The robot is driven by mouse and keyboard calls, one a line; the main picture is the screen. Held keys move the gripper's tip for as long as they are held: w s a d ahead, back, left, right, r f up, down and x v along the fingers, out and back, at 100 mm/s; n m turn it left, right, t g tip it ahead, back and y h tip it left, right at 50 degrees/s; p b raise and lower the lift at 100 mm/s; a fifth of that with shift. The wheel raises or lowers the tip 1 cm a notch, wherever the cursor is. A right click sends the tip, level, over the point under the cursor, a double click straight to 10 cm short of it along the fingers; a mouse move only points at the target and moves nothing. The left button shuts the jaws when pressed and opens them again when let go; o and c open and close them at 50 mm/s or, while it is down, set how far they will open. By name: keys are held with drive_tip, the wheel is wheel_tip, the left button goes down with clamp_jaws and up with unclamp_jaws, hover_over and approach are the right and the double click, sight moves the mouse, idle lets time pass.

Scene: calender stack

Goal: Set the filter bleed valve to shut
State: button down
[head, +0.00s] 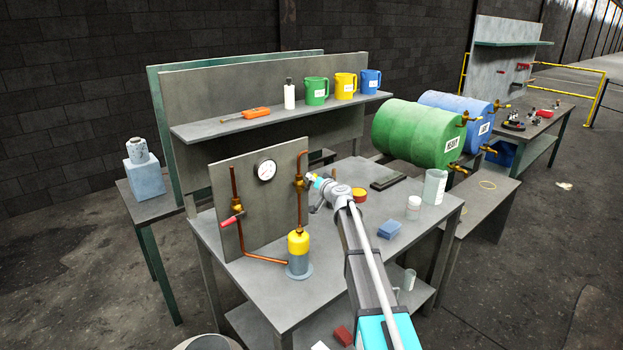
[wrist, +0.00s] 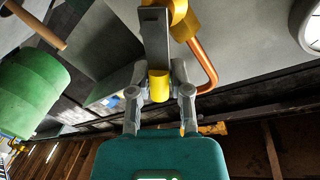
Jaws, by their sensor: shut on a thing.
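A brass valve (head: 299,184) sits on the right copper pipe, above the yellow-topped filter (head: 298,243) on the bench. In the wrist view its yellow-gold body (wrist: 184,20) is at the top, with a flat grey lever (wrist: 154,42) that ends in a yellow grip (wrist: 158,86). My gripper (head: 317,187) is at the valve from the right. In the wrist view my gripper (wrist: 158,80) has its fingers on both sides of the yellow grip, shut on it. The head view mostly hides the lever behind my gripper. No label on the valve can be read.
A second valve with a red handle (head: 231,219) is on the left pipe. A gauge (head: 265,169) is on the panel. A blue block (head: 390,229), a white jar (head: 413,207) and a clear beaker (head: 434,187) stand right of my arm. A green barrel (head: 417,132) is behind.

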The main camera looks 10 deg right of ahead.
drive_tip(key=m, duration=0.1)
drive_tip(key=d+m, duration=0.1)
drive_tip(key=shift+w+f+m+g, duration=0.2)
drive_tip(key=shift+f+m+g, duration=0.2)
drive_tip(key=shift+w+d+f+m+g+y+b, duration=0.15)
drive_tip(key=shift+f+m+g+y+b, duration=0.25)
drive_tip(key=shift+m, duration=0.8)
drive_tip(key=shift+d+f+m+g+y+b, duration=0.15)
drive_tip(key=shift+f+m, duration=0.45)
drive_tip(key=shift+m, duration=0.6)
drive_tip(key=shift+w+d+f+m+g+y+b, duration=0.15)
drive_tip(key=shift+f+m+y, duration=0.3)
drive_tip(key=shift+m, duration=0.75)
drive_tip(key=shift+s, duration=0.1)
drive_tip(key=c, duration=0.6)
unclamp_jaws()
drive_tip(key=shift+f, duration=0.1)
drive_tip(key=shift+r, duration=0.2)
